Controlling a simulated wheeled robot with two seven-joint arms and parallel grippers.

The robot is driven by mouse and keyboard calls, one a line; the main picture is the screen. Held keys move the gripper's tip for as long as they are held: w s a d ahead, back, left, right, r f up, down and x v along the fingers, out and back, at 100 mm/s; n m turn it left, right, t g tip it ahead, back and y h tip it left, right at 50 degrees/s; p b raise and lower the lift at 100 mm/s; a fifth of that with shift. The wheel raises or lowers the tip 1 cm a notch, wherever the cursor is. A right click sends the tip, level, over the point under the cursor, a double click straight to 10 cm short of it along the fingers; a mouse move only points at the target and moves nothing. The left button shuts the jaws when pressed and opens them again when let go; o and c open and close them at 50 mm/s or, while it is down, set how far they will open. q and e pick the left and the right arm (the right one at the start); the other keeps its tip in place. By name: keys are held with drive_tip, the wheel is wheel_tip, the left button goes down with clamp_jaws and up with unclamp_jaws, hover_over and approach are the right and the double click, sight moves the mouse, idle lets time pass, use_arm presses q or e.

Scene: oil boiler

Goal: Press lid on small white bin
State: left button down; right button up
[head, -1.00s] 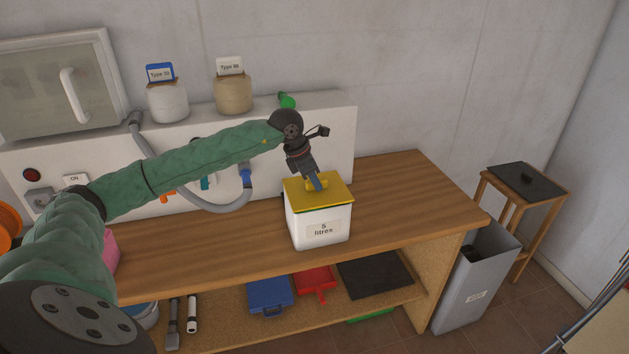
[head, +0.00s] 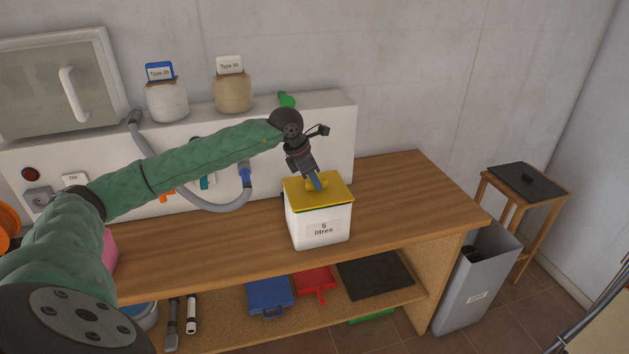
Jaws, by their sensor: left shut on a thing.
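The small white bin (head: 301,229) with a "5 litres" label stands on the wooden bench. A yellow lid (head: 335,194) lies over its top, with a thin dark green line showing under its front edge. My left gripper (head: 317,185) comes down from above and is shut on the yellow knob at the middle of the lid. The gripper hides most of the knob. From this view I cannot tell whether the lid is fully seated. My right gripper is not in view.
The wooden bench top (head: 400,200) is clear to the right of the bin. The white boiler panel (head: 335,130) with a grey hose stands behind. A grey bin (head: 474,285) and a stool (head: 525,182) stand at the right.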

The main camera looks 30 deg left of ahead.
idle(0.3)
use_arm(q)
drive_tip(key=c, duration=0.7)
unclamp_jaws()
drive_tip(key=shift+c, duration=0.2)
drive_tip(key=shift+r, duration=0.15)
drive_tip(key=shift+r+p, duration=0.7)
drive_tip(key=shift+r, duration=2.65)
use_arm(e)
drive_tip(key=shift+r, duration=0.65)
use_arm(q)
clamp_jaws()
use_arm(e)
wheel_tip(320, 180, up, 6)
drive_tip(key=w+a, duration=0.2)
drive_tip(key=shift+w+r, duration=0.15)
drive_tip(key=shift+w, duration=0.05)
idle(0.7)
